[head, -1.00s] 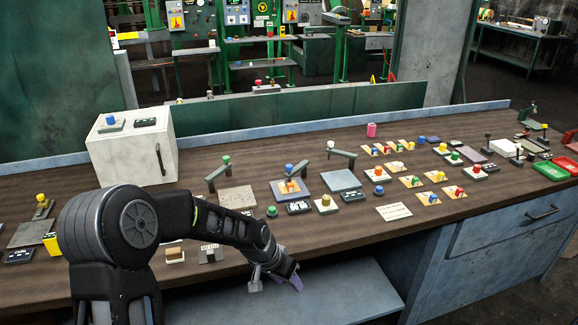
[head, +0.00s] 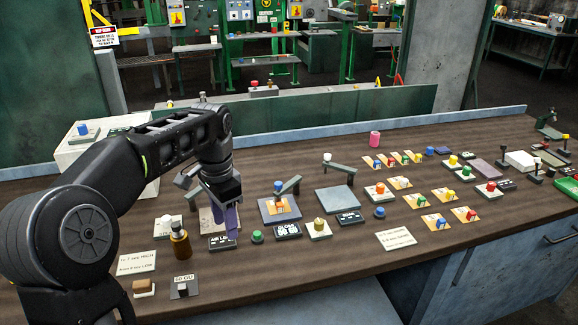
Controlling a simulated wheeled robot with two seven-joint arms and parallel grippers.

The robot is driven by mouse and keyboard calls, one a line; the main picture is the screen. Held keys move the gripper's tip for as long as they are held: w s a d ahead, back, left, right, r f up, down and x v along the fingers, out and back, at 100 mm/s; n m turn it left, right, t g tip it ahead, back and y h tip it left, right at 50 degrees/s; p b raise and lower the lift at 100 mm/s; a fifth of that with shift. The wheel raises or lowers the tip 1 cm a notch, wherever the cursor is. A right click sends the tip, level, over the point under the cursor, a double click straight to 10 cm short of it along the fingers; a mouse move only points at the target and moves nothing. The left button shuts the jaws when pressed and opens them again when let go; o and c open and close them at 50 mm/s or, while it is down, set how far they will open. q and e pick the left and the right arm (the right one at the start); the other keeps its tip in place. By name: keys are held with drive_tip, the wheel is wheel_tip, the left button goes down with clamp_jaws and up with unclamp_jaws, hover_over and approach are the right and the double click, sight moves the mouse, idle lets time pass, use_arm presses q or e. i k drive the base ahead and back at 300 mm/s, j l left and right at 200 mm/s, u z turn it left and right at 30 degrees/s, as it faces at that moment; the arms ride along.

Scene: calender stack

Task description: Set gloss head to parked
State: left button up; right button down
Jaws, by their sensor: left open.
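My left gripper (head: 229,222), with purple fingers pointing down, is open and empty above the left part of the bench. It is close over a small dark display (head: 221,243), and I cannot tell whether it touches anything. No label reading gloss head is legible. Swing levers stand on the bench: one with a white knob (head: 327,157) by a grey plate (head: 338,200), one with a blue knob (head: 278,186) by a blue-grey pad (head: 268,215). Another lever and its pale plate are partly hidden behind my left gripper. My right gripper is not in view.
A brown bottle-like post (head: 180,240) stands left of the gripper. Many small controls crowd the right; paper notes (head: 396,239) lie at the front.

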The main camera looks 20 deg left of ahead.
sight(281, 190)
drive_tip(key=i, duration=1)
